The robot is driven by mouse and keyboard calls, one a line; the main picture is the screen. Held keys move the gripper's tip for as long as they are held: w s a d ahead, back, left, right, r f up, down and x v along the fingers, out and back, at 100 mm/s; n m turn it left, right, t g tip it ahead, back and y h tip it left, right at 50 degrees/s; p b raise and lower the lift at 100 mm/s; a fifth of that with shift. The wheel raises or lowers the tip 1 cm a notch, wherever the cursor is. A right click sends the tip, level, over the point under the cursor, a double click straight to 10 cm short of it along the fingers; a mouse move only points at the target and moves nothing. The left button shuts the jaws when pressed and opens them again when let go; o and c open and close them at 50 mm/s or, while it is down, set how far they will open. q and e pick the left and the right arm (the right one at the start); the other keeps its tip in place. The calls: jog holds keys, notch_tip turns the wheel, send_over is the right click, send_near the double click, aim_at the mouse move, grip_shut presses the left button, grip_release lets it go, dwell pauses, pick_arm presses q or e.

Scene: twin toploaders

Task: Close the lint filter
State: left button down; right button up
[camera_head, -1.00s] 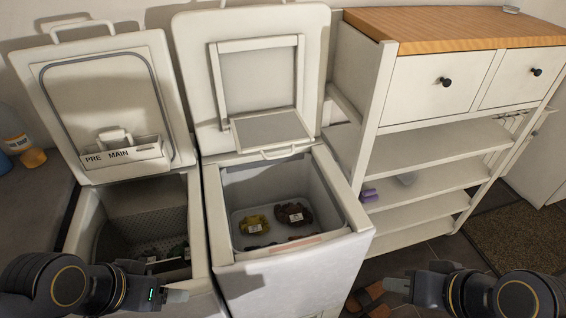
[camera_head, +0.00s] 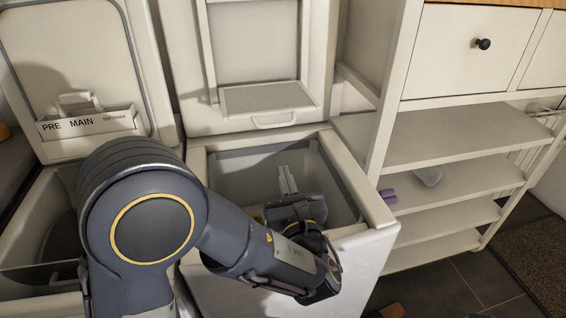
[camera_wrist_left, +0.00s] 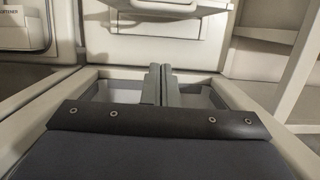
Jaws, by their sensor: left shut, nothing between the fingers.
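The lint filter (camera_head: 265,98) is a pale flap with a handle on its front edge. It juts out from the bottom of the framed recess in the right machine's raised lid (camera_head: 322,60), so it stands folded open. In the left wrist view the lint filter (camera_wrist_left: 160,14) shows at the top, cut by the picture edge. My left gripper (camera_head: 287,178) is shut and empty, over the right machine's open tub, below and in front of the flap and apart from it. Its closed fingers (camera_wrist_left: 161,82) point toward the flap in the left wrist view. My right gripper is out of view.
The left machine's lid (camera_head: 130,70) is also up, with a detergent drawer (camera_head: 90,125) marked PRE and MAIN. A white shelf unit (camera_head: 440,150) with a dark-knobbed drawer stands close on the right. My left arm hides much of both tub openings.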

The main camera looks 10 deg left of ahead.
pick_arm(q)
jog(key=w+a+r+p, duration=0.1)
jog(key=w+a+r, duration=0.2)
jog(key=w+r, duration=0.2)
jog(key=shift+w+r, duration=0.15)
jog(key=shift+w, duration=0.6)
jog(key=shift+r, duration=0.1)
